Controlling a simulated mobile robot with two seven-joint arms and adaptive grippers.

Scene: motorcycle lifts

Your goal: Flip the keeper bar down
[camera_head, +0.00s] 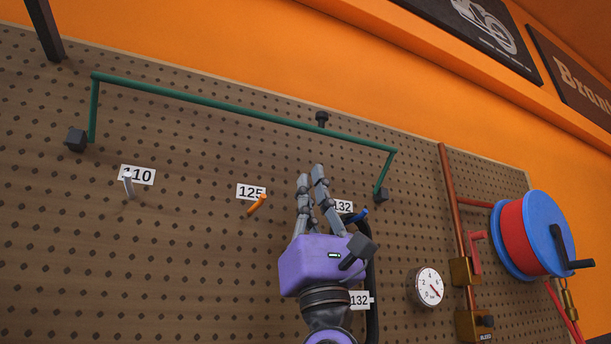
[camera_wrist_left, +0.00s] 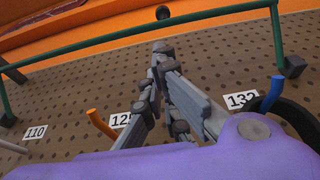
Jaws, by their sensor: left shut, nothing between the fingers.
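The keeper bar is a long green rod (camera_head: 240,109) with a bent arm at each end. It stands raised above the pegs, its ends at dark pivot blocks, the left one (camera_head: 76,140) and the right one (camera_head: 381,195). It also crosses the top of the left wrist view (camera_wrist_left: 110,47). A dark knob (camera_head: 322,118) sits at the bar's line, right of its middle; I cannot tell if they touch. My left gripper (camera_head: 311,174) is shut and empty, fingers pointing up, below the bar and apart from it in the picture. My right gripper is not in view.
On the pegboard (camera_head: 60,240) are a white peg (camera_head: 128,184), an orange peg (camera_head: 257,204) and a blue peg (camera_head: 356,215) by number labels. A black loop (camera_head: 373,290) hangs beside my gripper. A gauge (camera_head: 428,287), pipes and a hose reel (camera_head: 537,235) stand at right.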

